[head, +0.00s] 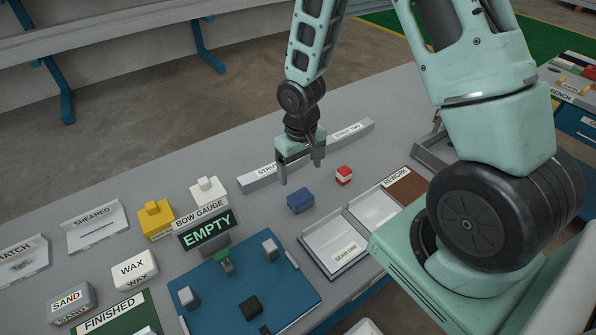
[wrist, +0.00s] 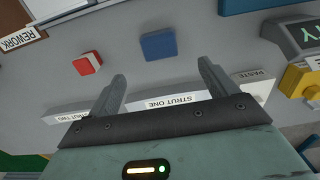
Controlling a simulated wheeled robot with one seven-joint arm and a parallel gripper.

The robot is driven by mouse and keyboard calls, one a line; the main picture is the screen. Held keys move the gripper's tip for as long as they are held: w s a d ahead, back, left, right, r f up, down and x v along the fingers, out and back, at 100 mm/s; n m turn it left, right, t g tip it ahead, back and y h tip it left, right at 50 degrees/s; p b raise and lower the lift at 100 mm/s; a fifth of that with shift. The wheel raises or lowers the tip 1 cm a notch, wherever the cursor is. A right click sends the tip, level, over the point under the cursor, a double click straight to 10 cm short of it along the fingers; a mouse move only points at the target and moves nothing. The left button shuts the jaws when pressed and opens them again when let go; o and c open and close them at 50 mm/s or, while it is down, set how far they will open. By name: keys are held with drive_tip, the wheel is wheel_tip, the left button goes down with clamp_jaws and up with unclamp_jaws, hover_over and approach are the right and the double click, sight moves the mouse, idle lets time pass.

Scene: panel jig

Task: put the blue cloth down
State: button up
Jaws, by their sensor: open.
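The blue cloth (head: 300,201) is a small folded block lying on the grey bench, left of a red and white block. It also shows in the wrist view (wrist: 158,46), flat on the bench beyond the fingertips. My gripper (head: 301,172) is open and empty, with its fingers pointing down above the bench near the strut labels, a little behind the cloth. In the wrist view my gripper (wrist: 160,82) has its fingers spread wide, with nothing between them and the cloth apart from them.
A red and white block (head: 344,175) sits right of the cloth. Grey struts (head: 258,178) lie behind it. A white-bottomed tray (head: 335,243) and a brown rework area (head: 407,188) are in front and right. A blue fixture board (head: 285,291) and the bow gauge (head: 206,236) reading EMPTY stand left.

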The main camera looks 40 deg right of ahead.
drive_tip(key=s+a+r+n, duration=0.3)
drive_tip(key=s+a+r, duration=0.3)
drive_tip(key=a+r, duration=0.5)
drive_tip(key=s+a+r+n, duration=0.2)
drive_tip(key=s+a+r, duration=0.1)
drive_tip(key=s, duration=0.4)
drive_tip(key=s+a+r+n, duration=0.2)
drive_tip(key=s+a+r, duration=0.2)
drive_tip(key=s+r, duration=0.1)
drive_tip(key=shift+s+n+y, duration=0.3)
drive_tip(key=shift+s+n, duration=0.1)
drive_tip(key=shift+s, duration=0.5)
drive_tip(key=shift+f+b, duration=0.35)
drive_tip(key=shift+b, duration=0.1)
